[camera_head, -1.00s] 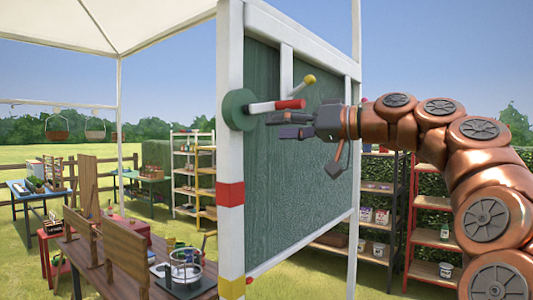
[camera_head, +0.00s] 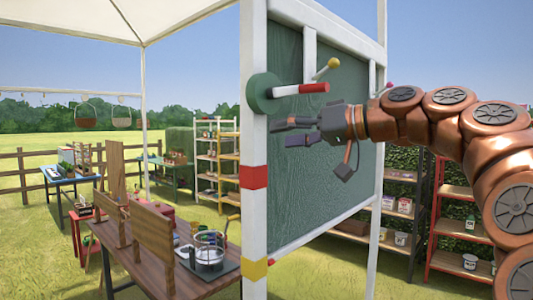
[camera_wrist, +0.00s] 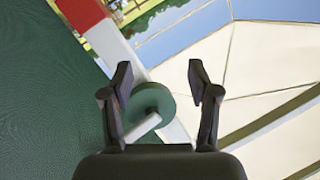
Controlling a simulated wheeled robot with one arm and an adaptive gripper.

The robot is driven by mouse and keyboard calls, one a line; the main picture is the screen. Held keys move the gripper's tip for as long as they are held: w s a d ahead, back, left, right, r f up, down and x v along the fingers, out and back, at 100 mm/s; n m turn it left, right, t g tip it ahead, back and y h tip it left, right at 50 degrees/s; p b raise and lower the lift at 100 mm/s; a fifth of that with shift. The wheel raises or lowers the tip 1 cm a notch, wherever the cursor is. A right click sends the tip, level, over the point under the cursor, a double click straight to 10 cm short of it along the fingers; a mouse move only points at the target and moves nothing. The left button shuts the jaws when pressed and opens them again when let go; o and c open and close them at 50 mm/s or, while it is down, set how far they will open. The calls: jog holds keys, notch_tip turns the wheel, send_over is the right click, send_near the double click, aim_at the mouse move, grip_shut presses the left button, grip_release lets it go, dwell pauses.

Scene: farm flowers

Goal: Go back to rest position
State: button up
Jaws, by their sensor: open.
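My gripper (camera_head: 290,132) is open and empty in the head view. The lever sticks out from a round green disc (camera_head: 264,93) on the white post (camera_head: 253,220). In the wrist view my open gripper (camera_wrist: 160,75) has its two dark fingers spread. The green disc (camera_wrist: 153,98) and part of the white lever show between and beyond the fingers. The lever's red end is hidden in the wrist view.
A wooden table (camera_head: 195,285) with a pot (camera_head: 208,252) stands left of the post. Shelves (camera_head: 463,230) stand at the right.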

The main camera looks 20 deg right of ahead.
jog(key=s+a+f+m+g+h, duration=0.1)
jog(key=s+a+f+g, duration=0.2)
jog(key=f, duration=0.6)
jog(key=s+a+f+g+h, duration=0.25)
jog(key=a+f, duration=0.25)
jog(key=f, duration=0.3)
jog(key=s+a+f+m+g+h, duration=0.15)
jog(key=s+a+f, duration=0.3)
jog(key=f, duration=0.45)
jog(key=s+d+f+g+h, duration=0.3)
jog(key=s+d+f, duration=0.1)
jog(key=s+f, duration=0.7)
jog(key=s+d+f+m+g+h, duration=0.1)
jog(key=s+d+f+g+h, duration=0.2)
jog(key=s+f, duration=0.9)
jog(key=shift+s+d+f, duration=0.3)
jog(key=shift+d+f, duration=0.2)
jog(key=shift+d, duration=0.45)
jog(key=shift+c, duration=0.3)
